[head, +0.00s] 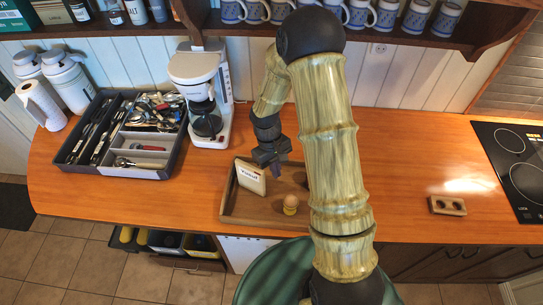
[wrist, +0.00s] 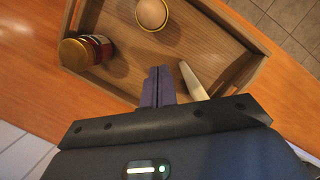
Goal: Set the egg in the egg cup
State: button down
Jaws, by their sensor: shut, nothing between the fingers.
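The brown egg (head: 291,199) sits upright in the yellow egg cup (head: 290,210) near the front of the wooden tray (head: 235,213). In the wrist view the egg (wrist: 152,13) is at the top, with the cup's rim (wrist: 139,24) around it. My gripper (head: 274,171) is above the tray, behind the egg and apart from it. In the wrist view its two dark fingers (wrist: 158,72) are together with nothing between them.
A white name card (head: 251,177) stands in the tray, close beside my gripper. A jar (wrist: 83,51) stands in the tray in the wrist view; my arm hides it in the head view. A coffee maker (head: 200,95) and cutlery tray (head: 85,165) are to the left.

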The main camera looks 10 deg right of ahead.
notch_tip(320, 180, up, 6)
jog(key=a+b, duration=0.1)
jog(key=shift+w+a, duration=0.15)
jog(key=shift+w, duration=0.3)
jog(key=shift+r+b, duration=0.1)
jog(key=shift+b, duration=0.2)
jog(key=s+d+r+m+t+b, duration=0.1)
jog(key=s+r+m+t, duration=0.1)
jog(key=s, duration=0.4)
jog(key=s+d+r+m+t+y+b, duration=0.1)
jog(key=s+r+m+t+b, duration=0.1)
jog(key=s, duration=0.3)
jog(key=shift+s+d+r+m+t, duration=0.35)
jog(key=shift+r+m+t, duration=0.05)
jog(key=shift+r+t, duration=0.25)
